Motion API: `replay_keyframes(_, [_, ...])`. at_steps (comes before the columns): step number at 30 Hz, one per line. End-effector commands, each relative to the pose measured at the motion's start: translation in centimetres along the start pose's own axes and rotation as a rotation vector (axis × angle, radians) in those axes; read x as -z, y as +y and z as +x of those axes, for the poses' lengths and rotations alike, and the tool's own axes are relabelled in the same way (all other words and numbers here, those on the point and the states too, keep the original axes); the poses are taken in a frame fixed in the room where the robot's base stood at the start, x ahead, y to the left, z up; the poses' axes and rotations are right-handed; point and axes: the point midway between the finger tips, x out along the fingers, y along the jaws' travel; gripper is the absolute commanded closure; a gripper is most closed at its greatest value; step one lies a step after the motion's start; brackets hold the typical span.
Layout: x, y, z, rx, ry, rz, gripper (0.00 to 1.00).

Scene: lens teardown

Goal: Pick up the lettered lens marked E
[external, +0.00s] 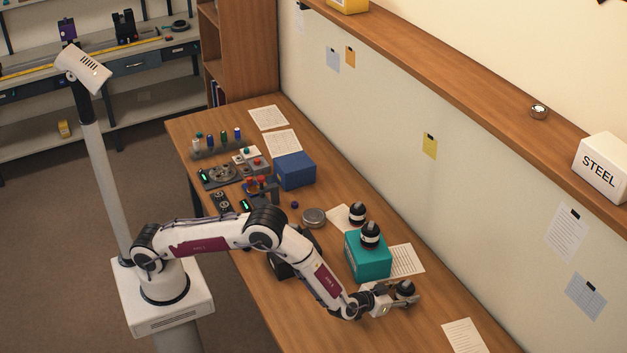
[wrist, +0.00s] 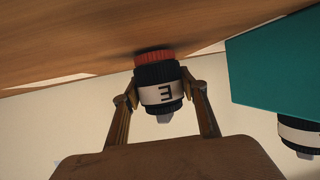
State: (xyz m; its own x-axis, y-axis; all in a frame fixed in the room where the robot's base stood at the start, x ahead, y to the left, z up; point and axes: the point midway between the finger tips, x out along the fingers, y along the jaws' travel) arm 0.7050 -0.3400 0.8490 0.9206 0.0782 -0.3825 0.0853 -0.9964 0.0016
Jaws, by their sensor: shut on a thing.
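The lens marked E (wrist: 160,82) is black with a pale band bearing the letter and a red ring at one end. It sits between the fingers of my gripper (wrist: 160,98) in the wrist view, and the fingers are shut on it. In the external view my gripper (external: 398,296) is low at the right side of the table, with the dark lens (external: 405,288) at its tips. Whether the lens touches the table is hard to tell.
A teal box (external: 368,258) stands close by, with a black lens (external: 370,234) on top. Another black lens (external: 357,213) stands behind it. Papers (external: 407,260) lie near the wall. A blue box (external: 294,171) and small parts are farther back. The table's front right is mostly clear.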

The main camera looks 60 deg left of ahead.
Motion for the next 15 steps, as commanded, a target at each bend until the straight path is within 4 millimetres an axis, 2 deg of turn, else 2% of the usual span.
replay_keyframes(15, [5.3, 0.1, -2.1, -0.001, 0.006, -0.004, 0.96])
